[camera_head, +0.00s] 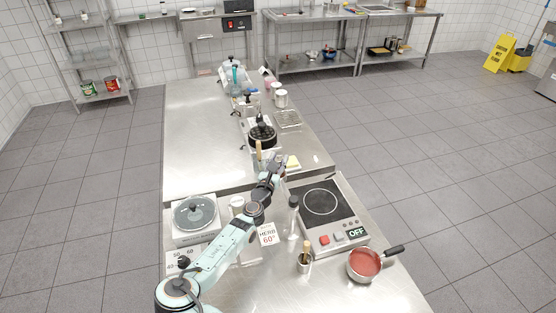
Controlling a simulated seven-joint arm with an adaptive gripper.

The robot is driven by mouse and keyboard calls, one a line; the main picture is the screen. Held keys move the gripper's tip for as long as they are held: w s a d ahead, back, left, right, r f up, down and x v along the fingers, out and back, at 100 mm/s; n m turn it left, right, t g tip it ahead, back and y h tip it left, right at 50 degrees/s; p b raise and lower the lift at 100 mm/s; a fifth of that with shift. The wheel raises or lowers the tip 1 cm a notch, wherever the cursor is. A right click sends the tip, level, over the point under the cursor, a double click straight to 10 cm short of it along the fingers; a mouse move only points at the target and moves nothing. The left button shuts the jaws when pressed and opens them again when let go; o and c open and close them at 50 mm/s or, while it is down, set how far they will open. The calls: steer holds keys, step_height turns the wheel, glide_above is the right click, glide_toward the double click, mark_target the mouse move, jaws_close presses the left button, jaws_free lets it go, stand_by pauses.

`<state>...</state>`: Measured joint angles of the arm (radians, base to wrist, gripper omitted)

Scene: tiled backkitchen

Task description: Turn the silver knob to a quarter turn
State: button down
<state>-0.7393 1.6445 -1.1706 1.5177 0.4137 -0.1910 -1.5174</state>
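My arm reaches from the lower left up the steel counter, and my gripper (280,158) is at its far end, beyond the hob. The fingers are small and dark here, and I cannot tell whether they are open or shut. A pale box unit (196,226) with a round grey lid or dial (195,212) stands at the left of the near counter, well apart from my gripper. A white scale plate (177,261) with numbers such as 50 and 60 shows at its front, partly behind my arm. I cannot make out a separate silver knob; my arm may cover it.
A card reading "HERB 60°" (268,235) stands right of my arm. An induction hob (345,229) showing OFF, a pepper mill (293,217), a brush pot (304,263) and a red-filled saucepan (364,264) lie to the right. A black pot (262,139) stands near my gripper. The far counter's left side is clear.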

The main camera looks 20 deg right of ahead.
steer(key=shift+a+m+h, duration=0.1)
steer(key=shift+m+h, duration=0.2)
steer(key=m+g+h, duration=0.2)
steer(key=g+h, duration=0.1)
steer(key=shift+w+m, duration=0.1)
steer(key=shift+m, duration=0.2)
steer(key=shift+m+g+h, duration=1.5)
steer(key=shift+m+g, duration=0.3)
steer(key=shift+g, duration=0.8)
steer(key=shift+m+g, duration=0.3)
steer(key=shift+g, duration=0.2)
steer(key=c, duration=0.8)
jaws_free()
steer(key=shift+c, duration=0.2)
steer(key=v, duration=1.2)
steer(key=shift+f, duration=0.15)
